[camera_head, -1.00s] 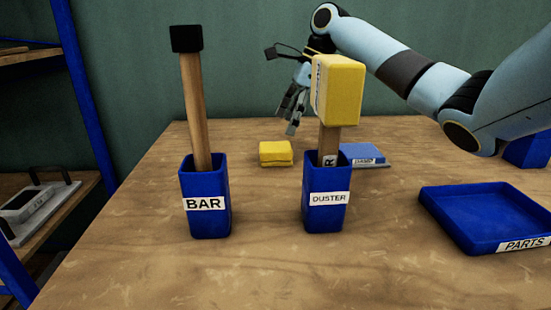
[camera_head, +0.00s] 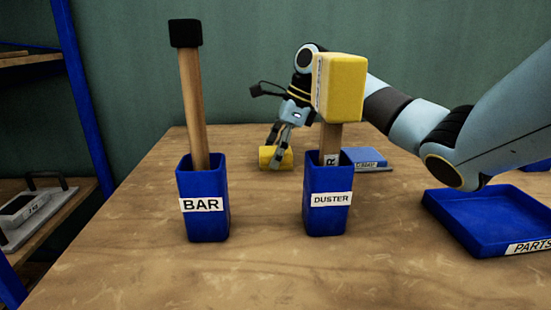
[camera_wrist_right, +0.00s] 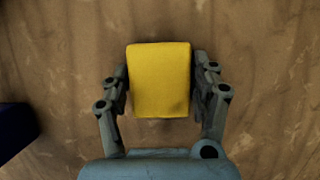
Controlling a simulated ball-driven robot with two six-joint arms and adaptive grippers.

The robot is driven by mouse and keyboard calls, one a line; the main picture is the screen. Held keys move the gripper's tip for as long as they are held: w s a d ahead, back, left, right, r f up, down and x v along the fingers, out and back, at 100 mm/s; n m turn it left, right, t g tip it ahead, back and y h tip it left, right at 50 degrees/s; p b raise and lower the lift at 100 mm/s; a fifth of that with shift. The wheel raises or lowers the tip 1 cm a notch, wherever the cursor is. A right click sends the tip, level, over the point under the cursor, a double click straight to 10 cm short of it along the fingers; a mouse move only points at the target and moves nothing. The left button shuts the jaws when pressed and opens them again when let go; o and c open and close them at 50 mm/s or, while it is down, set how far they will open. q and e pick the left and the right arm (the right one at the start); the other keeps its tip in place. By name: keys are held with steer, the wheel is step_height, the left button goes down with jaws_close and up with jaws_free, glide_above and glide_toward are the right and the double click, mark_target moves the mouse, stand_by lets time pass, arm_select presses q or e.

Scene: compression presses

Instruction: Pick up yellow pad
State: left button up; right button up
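The yellow pad (camera_head: 268,157) lies on the wooden table, behind and between the two blue holders in the head view. In the right wrist view the yellow pad (camera_wrist_right: 159,78) sits between the two fingers. My right gripper (camera_head: 278,158) is down at the pad, with its fingers pointing down around it. In the right wrist view the fingers of my right gripper (camera_wrist_right: 160,90) are spread on both sides of the pad, very close to its edges. Whether they touch it is unclear. My left gripper is not in view.
A blue BAR holder (camera_head: 204,222) holds an upright bar with a black top. A blue DUSTER holder (camera_head: 328,222) holds a yellow-headed duster in front of my right arm. A blue block (camera_head: 364,157) lies behind it. A blue PARTS tray (camera_head: 478,240) stands at right.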

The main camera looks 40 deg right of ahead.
mark_target(269, 150)
steer(key=c, duration=0.4)
steer(key=shift+o, duration=0.2)
steer(key=shift+r, duration=0.15)
steer(key=shift+r, duration=0.2)
step_height(269, 150, up, 4)
steer(key=shift+f+p, duration=0.15)
steer(key=shift+p, duration=0.6)
steer(key=s+d+r+p, duration=0.1)
steer(key=s+d+r, duration=0.5)
steer(key=d, duration=0.4)
steer(key=shift+r+p, duration=0.35)
steer(key=shift+p, duration=0.05)
steer(key=shift+o, duration=1)
steer(key=c, duration=0.4)
